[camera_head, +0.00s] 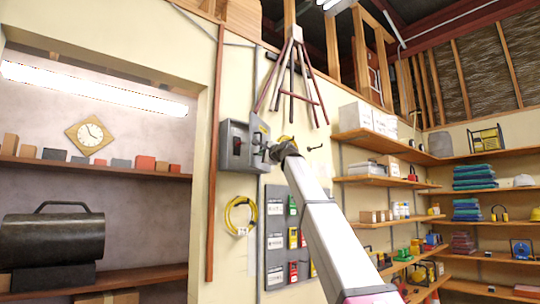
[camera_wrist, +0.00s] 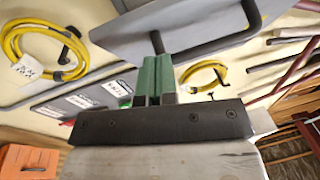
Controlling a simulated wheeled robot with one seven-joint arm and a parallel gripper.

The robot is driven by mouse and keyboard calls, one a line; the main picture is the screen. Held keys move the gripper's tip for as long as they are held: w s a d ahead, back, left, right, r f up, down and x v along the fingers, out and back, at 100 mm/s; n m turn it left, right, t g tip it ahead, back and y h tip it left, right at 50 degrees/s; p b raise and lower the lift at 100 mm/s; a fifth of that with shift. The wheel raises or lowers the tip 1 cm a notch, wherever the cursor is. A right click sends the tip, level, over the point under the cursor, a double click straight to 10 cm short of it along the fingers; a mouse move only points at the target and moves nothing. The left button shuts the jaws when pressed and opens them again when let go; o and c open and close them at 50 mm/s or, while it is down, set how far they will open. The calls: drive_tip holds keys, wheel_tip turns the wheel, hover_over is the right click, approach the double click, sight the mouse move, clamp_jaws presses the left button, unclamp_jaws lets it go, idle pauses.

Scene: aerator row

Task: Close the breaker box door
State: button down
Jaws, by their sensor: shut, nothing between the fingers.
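The grey breaker box (camera_head: 229,158) is mounted on the cream wall in the head view. A grey panel, seemingly the door (camera_wrist: 205,28), fills the top of that view. A dark handle (camera_wrist: 157,42) on it is right by the fingertips; contact cannot be told.
A yellow cable coil (camera_head: 240,215) hangs on the wall below the box. A grey board with small packs (camera_head: 275,235) is below right. Brown poles (camera_head: 295,80) hang above. Loaded shelves (camera_head: 385,180) line the right, and a recess with a heater (camera_head: 55,238) is left.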

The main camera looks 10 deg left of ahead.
drive_tip(key=w+a, duration=0.2)
drive_tip(key=a, duration=1.1)
drive_tip(key=shift+w, duration=0.4)
drive_tip(key=shift+r, duration=0.15)
drive_tip(key=s+d+f, duration=0.1)
drive_tip(key=s+f, duration=0.1)
drive_tip(key=s, duration=1.1)
drive_tip(key=shift+f, duration=0.2)
drive_tip(key=shift+d+f, duration=0.1)
drive_tip(key=shift+d, duration=0.05)
